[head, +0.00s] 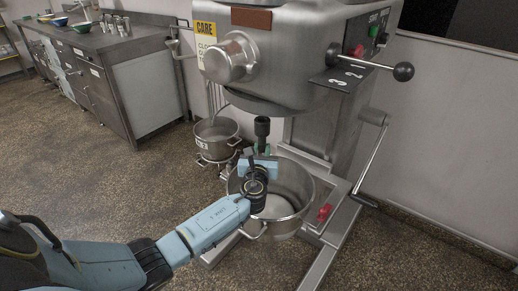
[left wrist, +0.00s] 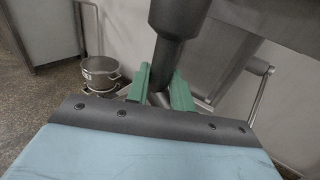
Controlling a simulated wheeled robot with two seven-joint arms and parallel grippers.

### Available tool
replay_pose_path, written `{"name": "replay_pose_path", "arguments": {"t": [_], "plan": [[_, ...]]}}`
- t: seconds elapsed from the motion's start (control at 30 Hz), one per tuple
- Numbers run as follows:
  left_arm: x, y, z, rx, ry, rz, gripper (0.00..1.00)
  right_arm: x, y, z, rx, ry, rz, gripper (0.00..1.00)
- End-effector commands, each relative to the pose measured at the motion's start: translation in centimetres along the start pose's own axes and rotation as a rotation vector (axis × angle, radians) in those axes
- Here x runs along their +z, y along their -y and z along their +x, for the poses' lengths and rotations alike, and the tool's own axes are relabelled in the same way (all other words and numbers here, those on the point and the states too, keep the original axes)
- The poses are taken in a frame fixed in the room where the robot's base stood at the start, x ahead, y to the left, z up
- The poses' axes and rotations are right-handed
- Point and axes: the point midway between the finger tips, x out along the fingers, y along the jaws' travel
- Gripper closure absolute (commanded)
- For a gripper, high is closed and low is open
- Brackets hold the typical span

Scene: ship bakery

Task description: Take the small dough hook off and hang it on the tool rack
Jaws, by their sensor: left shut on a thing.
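The mixer's dark drive shaft (head: 262,127) points down from under the mixer head. My left gripper (head: 262,152) is just below it, over the mixer bowl. In the left wrist view its green fingers (left wrist: 160,90) are shut on a grey metal shank (left wrist: 161,74), which I take to be the small dough hook. The shank runs up in line with the thick dark shaft (left wrist: 180,18); I cannot tell whether the joint is still engaged. The hook's curved part is hidden by my gripper and wrist. My right gripper and the tool rack are not in view.
The large steel bowl (head: 312,187) stands open below my wrist. A smaller pot (head: 216,139) on a low stand is behind it. The mixer head (head: 290,60), a lever with a black knob (head: 403,72) and a crank (head: 372,155) are close by. Floor at left is clear.

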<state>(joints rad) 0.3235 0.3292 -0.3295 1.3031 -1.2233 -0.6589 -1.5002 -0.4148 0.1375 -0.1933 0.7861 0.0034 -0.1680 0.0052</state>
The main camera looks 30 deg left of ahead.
Motion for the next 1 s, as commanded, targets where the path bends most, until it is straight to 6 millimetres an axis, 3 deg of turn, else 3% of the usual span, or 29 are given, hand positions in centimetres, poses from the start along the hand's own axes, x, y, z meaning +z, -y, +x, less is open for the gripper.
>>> {"name": "replay_pose_path", "arguments": {"t": [0.03,1.0], "plan": [[-0.4,0.1,-0.2,-0.001,0.005,-0.001,1.0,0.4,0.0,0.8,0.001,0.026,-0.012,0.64],[0.0,0.6,-5.2,-0.001,0.005,-0.001,1.0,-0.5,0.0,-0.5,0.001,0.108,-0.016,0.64]]}}
